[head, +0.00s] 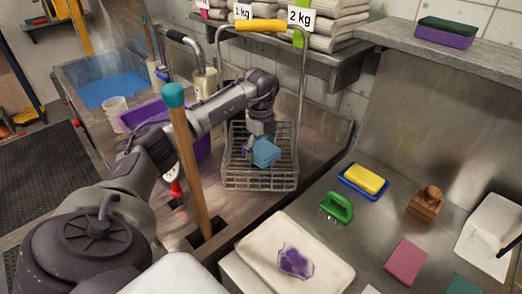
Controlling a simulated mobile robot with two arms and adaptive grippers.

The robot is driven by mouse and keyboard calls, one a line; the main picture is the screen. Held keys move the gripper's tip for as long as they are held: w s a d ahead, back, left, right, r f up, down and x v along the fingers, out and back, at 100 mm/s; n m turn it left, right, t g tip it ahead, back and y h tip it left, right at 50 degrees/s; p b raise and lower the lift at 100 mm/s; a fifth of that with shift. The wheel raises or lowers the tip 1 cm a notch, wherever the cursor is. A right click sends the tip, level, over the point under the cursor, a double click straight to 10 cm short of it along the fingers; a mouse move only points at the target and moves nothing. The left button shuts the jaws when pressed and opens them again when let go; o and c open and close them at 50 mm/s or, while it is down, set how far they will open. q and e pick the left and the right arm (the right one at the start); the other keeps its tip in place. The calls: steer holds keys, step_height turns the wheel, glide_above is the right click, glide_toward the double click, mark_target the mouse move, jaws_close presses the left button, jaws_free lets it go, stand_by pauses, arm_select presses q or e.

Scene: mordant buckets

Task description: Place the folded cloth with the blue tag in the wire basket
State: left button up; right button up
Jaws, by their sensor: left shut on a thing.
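My left gripper (262,138) reaches in over the wire basket (260,182), shut on a small blue folded cloth (266,153). The cloth is inside the outline of the basket, near its middle. I cannot make out a separate tag on it, nor whether it touches the basket floor. The basket is grey metal, with a tall wire handle and yellow grip (260,25) upright at the back. My right gripper is not in view.
A wooden pole with a teal top (174,96) stands in front of my left arm. A purple bucket (145,115) is left of the basket. On the right counter are a yellow sponge on blue (364,179), a green brush (337,208) and a white tray (330,270). Folded stacks (330,30) fill the shelf.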

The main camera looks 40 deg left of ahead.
mark_target(261, 147)
arm_select(q)
steer(key=shift+f, duration=0.75)
steer(key=o, duration=1.2)
steer(key=shift+f, duration=0.1)
steer(key=shift+o, duration=0.2)
steer(key=shift+r+b, duration=0.6)
steer(key=shift+r, duration=3.3)
